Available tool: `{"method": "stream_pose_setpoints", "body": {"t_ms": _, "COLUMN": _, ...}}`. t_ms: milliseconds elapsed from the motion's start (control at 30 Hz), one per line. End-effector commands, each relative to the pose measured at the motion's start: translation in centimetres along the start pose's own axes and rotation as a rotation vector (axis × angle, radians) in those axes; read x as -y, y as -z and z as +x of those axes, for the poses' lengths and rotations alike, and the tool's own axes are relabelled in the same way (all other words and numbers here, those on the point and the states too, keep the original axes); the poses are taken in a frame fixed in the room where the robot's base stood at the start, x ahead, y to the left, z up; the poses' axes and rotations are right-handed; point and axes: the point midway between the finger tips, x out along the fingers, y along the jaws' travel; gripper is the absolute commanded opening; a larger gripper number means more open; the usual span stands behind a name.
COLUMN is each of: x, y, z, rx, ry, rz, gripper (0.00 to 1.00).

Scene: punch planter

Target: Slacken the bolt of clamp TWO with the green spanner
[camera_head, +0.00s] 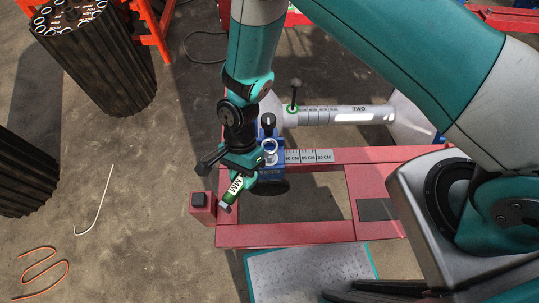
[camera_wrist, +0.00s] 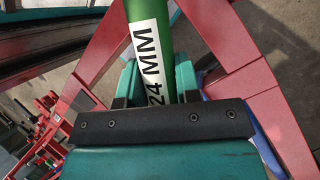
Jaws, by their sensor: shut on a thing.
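My gripper (camera_head: 240,162) is shut on the green spanner (camera_head: 234,190), which carries a white label. In the wrist view the green handle (camera_wrist: 142,15), marked "24 MM", runs up between the teal jaws (camera_wrist: 156,82) and out of the frame; its working end does not show there. In the head view a pale tube marked "TWO" (camera_head: 358,109) lies beyond the red frame. A dark upright bolt or pin (camera_head: 295,88) stands by a green ring at its left end. I cannot tell the spanner's head touching any bolt.
A blue clamp body (camera_head: 269,172) with a dark-topped pin (camera_head: 268,120) sits close right of my gripper, by the red frame (camera_head: 290,235). A tread plate (camera_head: 300,272) lies below. Dark ribbed bins (camera_head: 105,70) stand at left. Bent rods lie on the open floor.

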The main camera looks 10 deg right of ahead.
Motion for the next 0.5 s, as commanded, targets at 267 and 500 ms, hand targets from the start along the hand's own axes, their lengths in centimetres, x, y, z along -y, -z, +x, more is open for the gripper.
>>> {"method": "stream_pose_setpoints", "body": {"t_ms": 267, "x": 0.2, "y": 0.3, "z": 0.7, "rx": 0.000, "ry": 0.000, "rz": 0.000, "gripper": 0.00}}
{"method": "stream_pose_setpoints", "body": {"t_ms": 500, "x": 0.4, "y": 0.6, "z": 1.2, "rx": 0.000, "ry": 0.000, "rz": 0.000, "gripper": 0.00}}
